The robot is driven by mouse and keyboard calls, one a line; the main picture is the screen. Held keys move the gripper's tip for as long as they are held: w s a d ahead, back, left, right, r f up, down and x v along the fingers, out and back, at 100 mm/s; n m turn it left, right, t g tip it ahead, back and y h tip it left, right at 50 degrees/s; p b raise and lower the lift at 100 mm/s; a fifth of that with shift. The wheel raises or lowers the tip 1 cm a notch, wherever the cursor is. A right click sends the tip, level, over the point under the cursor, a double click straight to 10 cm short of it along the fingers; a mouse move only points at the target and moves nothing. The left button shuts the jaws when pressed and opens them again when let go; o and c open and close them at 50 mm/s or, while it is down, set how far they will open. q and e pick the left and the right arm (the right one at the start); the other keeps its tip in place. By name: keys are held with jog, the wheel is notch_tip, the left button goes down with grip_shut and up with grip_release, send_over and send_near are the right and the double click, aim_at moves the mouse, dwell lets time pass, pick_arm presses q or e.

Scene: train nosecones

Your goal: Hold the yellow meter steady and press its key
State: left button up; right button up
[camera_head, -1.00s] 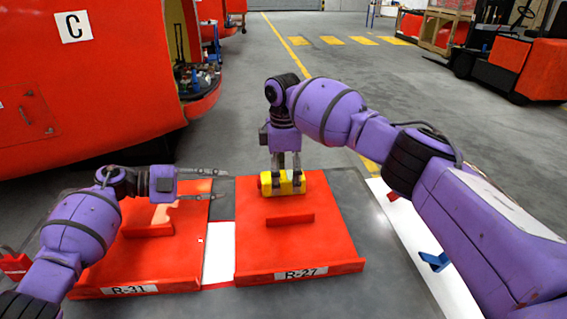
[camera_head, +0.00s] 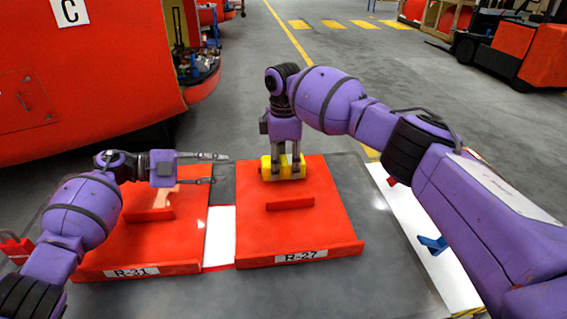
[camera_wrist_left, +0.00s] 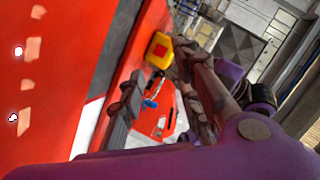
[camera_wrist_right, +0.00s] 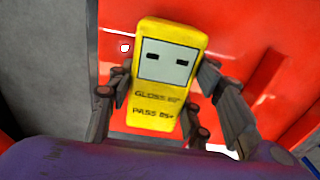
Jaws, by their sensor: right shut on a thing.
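The yellow meter (camera_head: 265,168) lies on the far part of the right-hand red panel (camera_head: 262,215). My right gripper (camera_head: 289,174) points down and is shut on the meter, one finger on each side. In the right wrist view the meter (camera_wrist_right: 165,75) shows a dark-framed screen with two dark marks, and lettering reading GLOSS and PASS. In the left wrist view the meter (camera_wrist_left: 153,58) shows an end with a red square key (camera_wrist_left: 161,48). My left gripper (camera_head: 220,169) is open and empty, left of the meter, its fingers pointing towards it with a gap between.
The right panel is labelled R-27 and has a raised red bar (camera_head: 290,202). A second red panel (camera_head: 140,245), labelled R-31, lies to the left under my left arm. A blue clip (camera_head: 433,244) sits on a white strip at right. A large red nosecone (camera_head: 80,90) stands behind left.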

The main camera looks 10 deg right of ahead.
aim_at(240, 174)
pick_arm(q)
jog(key=shift+c, duration=0.2)
dwell(0.4)
grip_shut()
dwell(1.2)
jog(key=shift+w+a+f, duration=0.1)
jog(key=shift+w+f, duration=0.05)
jog(key=shift+f, duration=0.15)
jog(key=w+m+t+y, duration=0.1)
jog(key=a+f+m+t+y, duration=0.1)
jog(key=w+f+m+t, duration=0.1)
jog(key=shift+w+a+t+y, duration=0.2)
jog(key=shift+w+t+y, duration=0.1)
jog(key=shift+w+y, duration=0.1)
jog(key=shift+w+a+m+t+y, duration=0.2)
jog(key=shift+w+m+t+y, duration=0.1)
jog(key=shift+m+t, duration=0.3)
jog(key=shift+w+r+m+t, duration=0.2)
jog(key=shift+m+t, duration=0.1)
jog(key=shift+m, duration=0.2)
jog(key=shift+s+d, duration=0.2)
jog(key=shift+d, duration=1.95)
jog(key=shift+s+d, duration=0.2)
jog(key=shift+d, duration=1.95)
